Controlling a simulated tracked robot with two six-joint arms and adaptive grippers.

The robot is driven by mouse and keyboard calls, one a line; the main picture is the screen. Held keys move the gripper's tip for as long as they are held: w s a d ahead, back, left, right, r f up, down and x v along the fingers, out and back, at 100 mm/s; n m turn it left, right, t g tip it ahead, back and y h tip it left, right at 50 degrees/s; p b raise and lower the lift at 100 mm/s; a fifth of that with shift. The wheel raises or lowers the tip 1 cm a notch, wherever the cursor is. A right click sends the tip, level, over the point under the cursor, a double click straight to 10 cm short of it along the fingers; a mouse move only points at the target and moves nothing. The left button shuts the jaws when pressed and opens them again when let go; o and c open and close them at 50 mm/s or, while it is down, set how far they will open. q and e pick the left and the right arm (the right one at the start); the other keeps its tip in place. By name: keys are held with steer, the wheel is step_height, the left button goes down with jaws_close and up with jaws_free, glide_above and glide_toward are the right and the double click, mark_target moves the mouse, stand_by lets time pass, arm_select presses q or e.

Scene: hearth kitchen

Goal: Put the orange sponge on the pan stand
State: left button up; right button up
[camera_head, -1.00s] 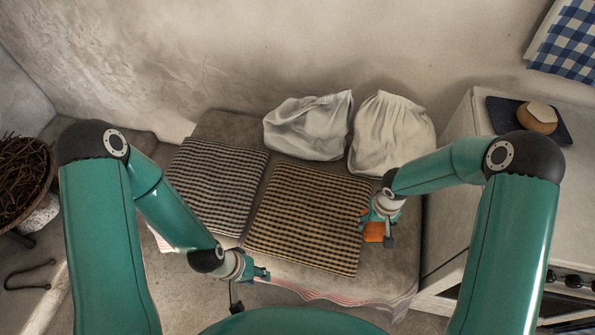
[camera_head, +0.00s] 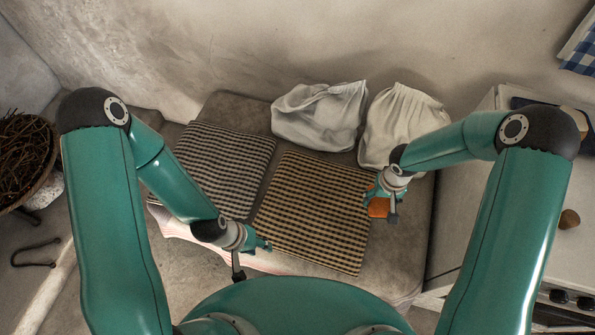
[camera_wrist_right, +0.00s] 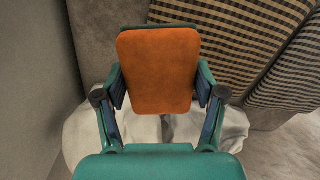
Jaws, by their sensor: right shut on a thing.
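The orange sponge (camera_head: 378,208) is held in my right gripper (camera_head: 381,204), over the right edge of the bench. In the right wrist view the sponge (camera_wrist_right: 158,70) is a flat, rounded rectangle between the two fingers of the right gripper (camera_wrist_right: 160,95), which press on its sides. My left gripper (camera_head: 252,260) is open and empty at the front edge of the bench, left of centre. I cannot make out a pan stand in either view.
The padded bench (camera_head: 400,235) carries two checked cushions (camera_head: 310,210) and two pale cloth bags (camera_head: 318,115). A white cabinet or stove (camera_head: 520,215) stands at the right, with a small brown round thing (camera_head: 569,219) on it. A basket of twigs (camera_head: 22,165) stands at the far left.

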steer(key=w+d+f+b, duration=0.3)
steer(key=d+f+b, duration=0.1)
steer(key=b, duration=0.6)
steer(key=m+b, duration=0.3)
steer(key=b, duration=2.4)
glide_above(388, 226)
step_height(388, 226, down, 3)
step_height(388, 226, down, 20)
steer(key=b, duration=0.8)
steer(key=shift+d+f, duration=0.15)
steer(key=shift+f, duration=0.05)
steer(key=shift+r, duration=0.1)
steer(key=o, duration=1.1)
